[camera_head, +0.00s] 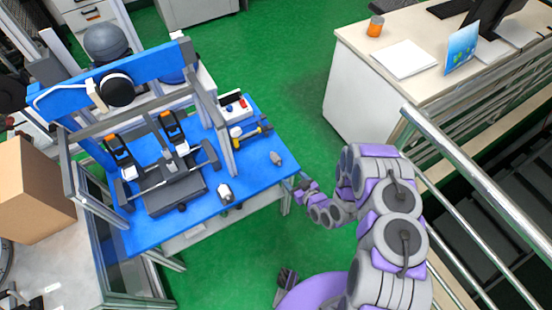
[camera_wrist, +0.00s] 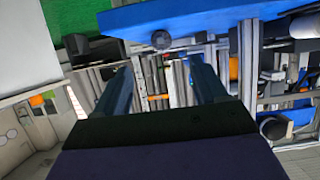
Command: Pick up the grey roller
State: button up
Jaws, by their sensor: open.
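A small grey roller (camera_head: 276,158) lies on the blue tabletop near its right edge in the head view. In the wrist view, a round grey end (camera_wrist: 161,40), which looks like the roller, shows at the blue table edge, ahead of and between my fingertips. My gripper (camera_head: 303,184) is just off the table's right edge, apart from the roller. In the wrist view my gripper (camera_wrist: 160,70) has its two dark fingers spread, with nothing held between them.
A metal railing (camera_head: 470,180) and white desk (camera_head: 350,95) stand at the right. Green floor is clear between table and desk.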

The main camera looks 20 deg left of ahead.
jog(key=b, duration=0.1)
send_near(279, 163)
jog(key=x, duration=0.5)
jog(key=shift+d+f, duration=0.2)
jog(key=shift+f, duration=0.25)
jog(key=shift+w+a+f+b, duration=0.1)
jog(key=shift+w+a+b, duration=0.3)
jog(key=shift+a, duration=0.25)
jog(key=shift+r+b+x, duration=0.15)
jog(key=shift+b+x, duration=0.1)
jog(key=shift+x, duration=0.75)
jog(key=shift+r+b+x, duration=0.1)
jog(key=shift+b+x, duration=0.15)
jog(key=shift+x, duration=0.75)
jog(key=shift+a, duration=0.1)
jog(key=c, duration=1.2)
